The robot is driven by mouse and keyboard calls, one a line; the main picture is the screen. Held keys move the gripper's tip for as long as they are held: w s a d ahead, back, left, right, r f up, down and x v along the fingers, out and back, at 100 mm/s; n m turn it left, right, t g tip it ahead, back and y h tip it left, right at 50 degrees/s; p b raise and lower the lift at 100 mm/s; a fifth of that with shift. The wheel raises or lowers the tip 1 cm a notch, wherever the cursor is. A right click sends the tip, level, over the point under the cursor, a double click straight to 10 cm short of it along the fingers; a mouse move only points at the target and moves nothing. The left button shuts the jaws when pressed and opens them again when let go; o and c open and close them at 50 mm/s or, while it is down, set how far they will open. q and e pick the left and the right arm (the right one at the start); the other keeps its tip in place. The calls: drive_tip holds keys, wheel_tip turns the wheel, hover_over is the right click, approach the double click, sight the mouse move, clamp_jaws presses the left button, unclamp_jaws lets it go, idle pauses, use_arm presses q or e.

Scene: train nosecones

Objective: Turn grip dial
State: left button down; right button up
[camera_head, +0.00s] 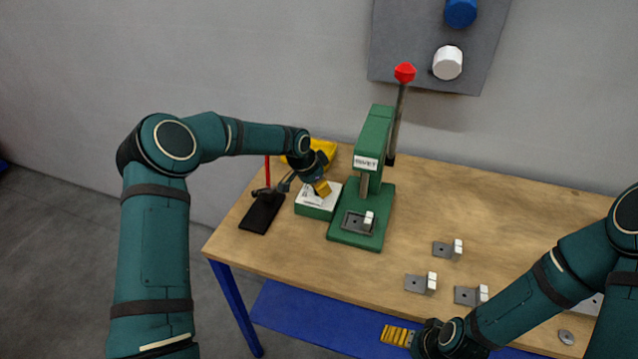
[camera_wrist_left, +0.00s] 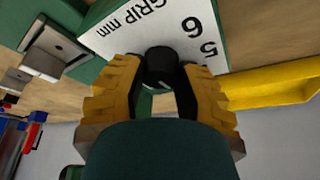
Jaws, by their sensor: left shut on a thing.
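The grip dial is a black knob (camera_wrist_left: 160,66) on a green box with a white printed top (camera_head: 317,196). The left wrist view shows the white top (camera_wrist_left: 140,35) with "GRIP mm" and the numbers 6 and 5, upside down. A short light mark shows on the knob. My left gripper (camera_head: 322,188) is over the box, its yellow ribbed fingers (camera_wrist_left: 160,88) shut on the knob from both sides. In the head view the gripper hides the knob. My right gripper (camera_head: 397,335) is low at the bottom edge, away from the box; its jaw opening is unclear.
A green press (camera_head: 376,140) with a red-tipped lever stands right of the box. A black pad (camera_head: 262,213) with a red upright lies left, a yellow tray (camera_head: 322,150) behind. Several small metal brackets (camera_head: 415,284) lie front right. The table's middle (camera_head: 310,255) is clear.

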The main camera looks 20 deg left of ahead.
use_arm(q)
drive_tip(key=shift+m, duration=0.6)
drive_tip(key=c, duration=0.6)
unclamp_jaws()
drive_tip(key=v, duration=1.2)
drive_tip(key=shift+w+a, duration=0.1)
